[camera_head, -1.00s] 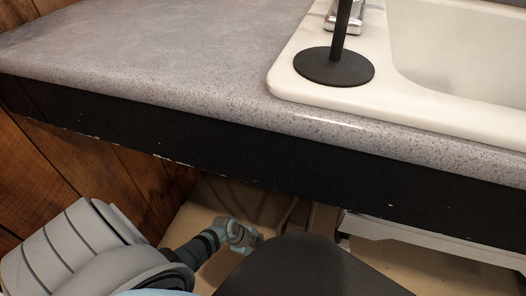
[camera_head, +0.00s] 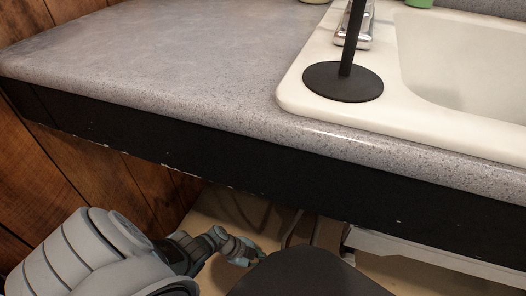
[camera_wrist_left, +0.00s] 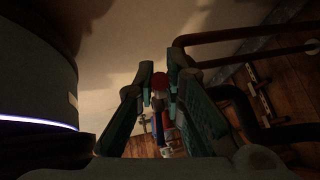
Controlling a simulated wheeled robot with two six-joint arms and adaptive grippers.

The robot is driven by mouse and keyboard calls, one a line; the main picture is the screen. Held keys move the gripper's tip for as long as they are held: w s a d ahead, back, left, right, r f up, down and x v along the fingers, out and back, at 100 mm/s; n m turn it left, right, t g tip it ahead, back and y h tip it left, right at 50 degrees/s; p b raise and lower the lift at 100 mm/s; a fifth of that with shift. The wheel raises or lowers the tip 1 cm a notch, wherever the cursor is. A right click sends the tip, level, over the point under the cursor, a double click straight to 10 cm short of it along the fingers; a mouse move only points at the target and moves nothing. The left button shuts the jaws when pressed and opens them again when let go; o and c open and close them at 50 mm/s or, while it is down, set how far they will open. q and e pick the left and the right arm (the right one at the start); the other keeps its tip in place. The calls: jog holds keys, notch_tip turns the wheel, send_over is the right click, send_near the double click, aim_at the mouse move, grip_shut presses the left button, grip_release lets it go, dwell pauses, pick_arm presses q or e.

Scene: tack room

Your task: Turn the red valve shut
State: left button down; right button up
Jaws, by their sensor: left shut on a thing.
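My left gripper (camera_head: 252,254) is under the counter in the head view, partly hidden by dark parts in front. The left wrist view shows its two fingers (camera_wrist_left: 158,84) close around a small red valve handle (camera_wrist_left: 160,79), shut on it. Only part of the handle shows between the fingertips. More red and blue fittings (camera_wrist_left: 168,134) show beyond it between the fingers, too dark to make out well. I cannot read from the frames how far the handle is turned. The valve does not show clearly in the head view. My right gripper is in neither view.
The speckled grey counter (camera_head: 190,60) with its black front panel (camera_head: 290,178) hangs above my left arm. A white sink (camera_head: 300,95) is set into it, with a round black base (camera_head: 343,82) on its rim. Dark pipes (camera_wrist_left: 235,35) run right of the gripper in the wrist view.

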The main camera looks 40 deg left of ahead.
pick_arm(q)
jog(key=c, duration=1.9)
grip_release()
jog(key=shift+c, duration=0.2)
jog(key=shift+s+a+r, duration=0.2)
jog(key=shift+a+r, duration=0.2)
jog(key=shift+r, duration=0.05)
jog(key=v, duration=1)
jog(key=shift+s+r, duration=0.15)
jog(key=shift+r, duration=0.15)
